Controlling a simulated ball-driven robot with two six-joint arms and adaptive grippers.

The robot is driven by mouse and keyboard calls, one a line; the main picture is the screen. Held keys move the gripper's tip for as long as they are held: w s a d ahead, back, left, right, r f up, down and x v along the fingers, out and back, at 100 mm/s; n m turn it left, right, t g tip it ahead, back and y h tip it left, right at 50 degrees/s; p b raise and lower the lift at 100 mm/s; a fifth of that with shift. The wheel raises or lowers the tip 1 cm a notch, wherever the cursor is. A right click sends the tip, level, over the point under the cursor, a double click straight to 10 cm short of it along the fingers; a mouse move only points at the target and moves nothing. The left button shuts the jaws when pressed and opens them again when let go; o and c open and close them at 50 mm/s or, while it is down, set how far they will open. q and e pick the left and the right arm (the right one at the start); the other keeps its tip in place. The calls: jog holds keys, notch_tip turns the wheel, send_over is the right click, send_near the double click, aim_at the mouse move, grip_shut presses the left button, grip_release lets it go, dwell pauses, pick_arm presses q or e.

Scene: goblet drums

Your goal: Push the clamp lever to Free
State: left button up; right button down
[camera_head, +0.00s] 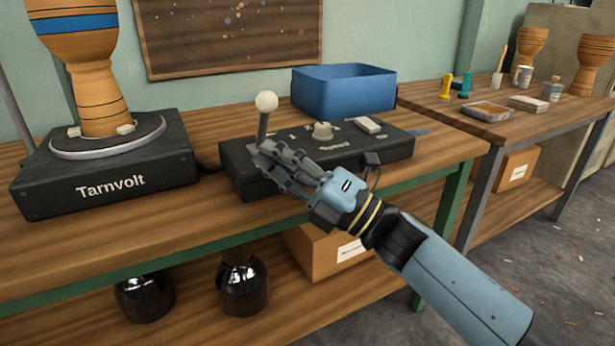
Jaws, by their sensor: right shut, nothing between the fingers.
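The clamp lever (266,108) has a pale ball on a dark stalk. It stands nearly upright at the left end of a black control box (237,181) on the bench. Its lower stalk and any Free label are hidden behind my gripper or too small to read. My right gripper (262,148) is shut and empty, its fingertips at the lever's stalk, below the ball; I cannot tell whether they touch. A goblet drum (95,95) stands on the round plate of the black Tarnvolt turntable (110,185) at the left. My left gripper is not in view.
A knob (323,131) and a pale switch (367,125) sit on the control box. A blue bin (343,92) stands behind it. A second bench (470,95) at the right holds spools, cups and drums. Bare bench top lies in front of the turntable.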

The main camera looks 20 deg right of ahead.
aim_at(263, 124)
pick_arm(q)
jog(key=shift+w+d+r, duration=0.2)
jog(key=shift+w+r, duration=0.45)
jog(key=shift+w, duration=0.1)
pick_arm(e)
jog(key=shift+w+d+r, duration=0.15)
jog(key=shift+w+r, duration=0.15)
jog(key=shift+w, duration=0.25)
jog(key=shift+w+d+r, duration=0.1)
jog(key=shift+w+r, duration=0.2)
jog(key=shift+w, duration=0.3)
jog(key=shift+w+d+r, duration=0.15)
jog(key=shift+w+r, duration=0.15)
jog(key=shift+w, duration=0.25)
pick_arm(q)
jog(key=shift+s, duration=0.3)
